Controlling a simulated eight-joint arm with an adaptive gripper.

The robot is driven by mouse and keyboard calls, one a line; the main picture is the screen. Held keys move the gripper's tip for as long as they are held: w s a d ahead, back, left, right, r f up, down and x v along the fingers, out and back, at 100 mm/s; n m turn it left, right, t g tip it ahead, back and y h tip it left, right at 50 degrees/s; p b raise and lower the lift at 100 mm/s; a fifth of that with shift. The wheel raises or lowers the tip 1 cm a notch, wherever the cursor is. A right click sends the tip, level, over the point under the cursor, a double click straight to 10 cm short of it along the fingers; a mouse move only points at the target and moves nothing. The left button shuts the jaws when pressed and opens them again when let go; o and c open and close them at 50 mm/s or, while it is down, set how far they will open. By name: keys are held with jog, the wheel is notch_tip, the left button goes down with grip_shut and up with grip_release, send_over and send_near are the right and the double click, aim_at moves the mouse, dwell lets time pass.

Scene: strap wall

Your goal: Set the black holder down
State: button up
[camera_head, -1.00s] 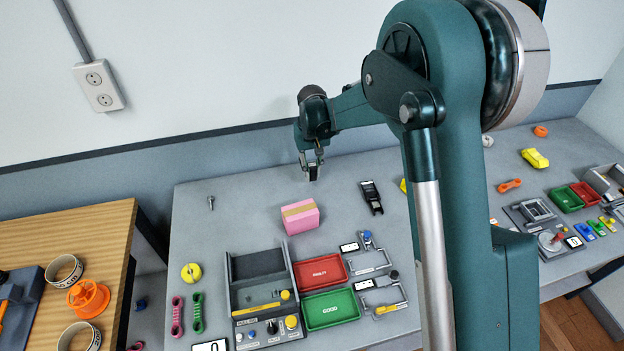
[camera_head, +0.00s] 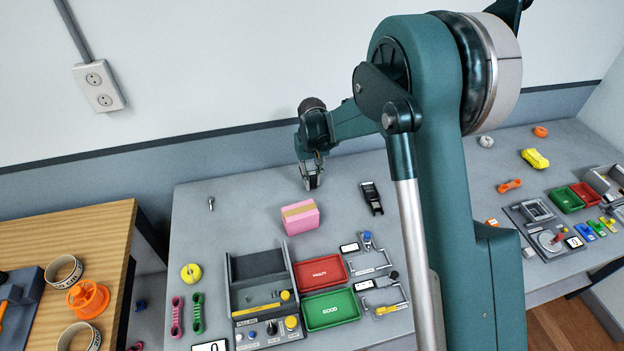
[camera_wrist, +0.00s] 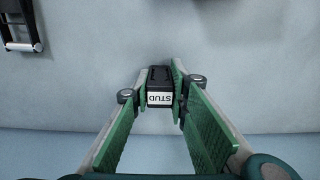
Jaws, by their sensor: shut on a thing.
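My gripper (camera_head: 312,177) is at the back of the grey table, near the wall. In the wrist view its green-padded fingers (camera_wrist: 160,88) are shut on a small black holder (camera_wrist: 158,76) with a white label reading STUD. The black holder also shows as a dark block (camera_head: 312,184) between the fingertips in the head view, low over the table. I cannot tell whether its underside touches the surface.
A pink box (camera_head: 300,217) stands in front of the gripper. A black buckle (camera_head: 371,197) lies to the right, and a small bolt (camera_head: 211,204) to the left. Red (camera_head: 320,271) and green (camera_head: 331,309) trays sit nearer.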

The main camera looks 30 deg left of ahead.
aim_at(312, 173)
jog(key=shift+f, duration=0.15)
jog(key=o, duration=0.9)
jog(key=shift+o, duration=0.2)
jog(key=shift+r, duration=0.2)
notch_tip(312, 173, up, 12)
dwell(0.6)
dwell(0.3)
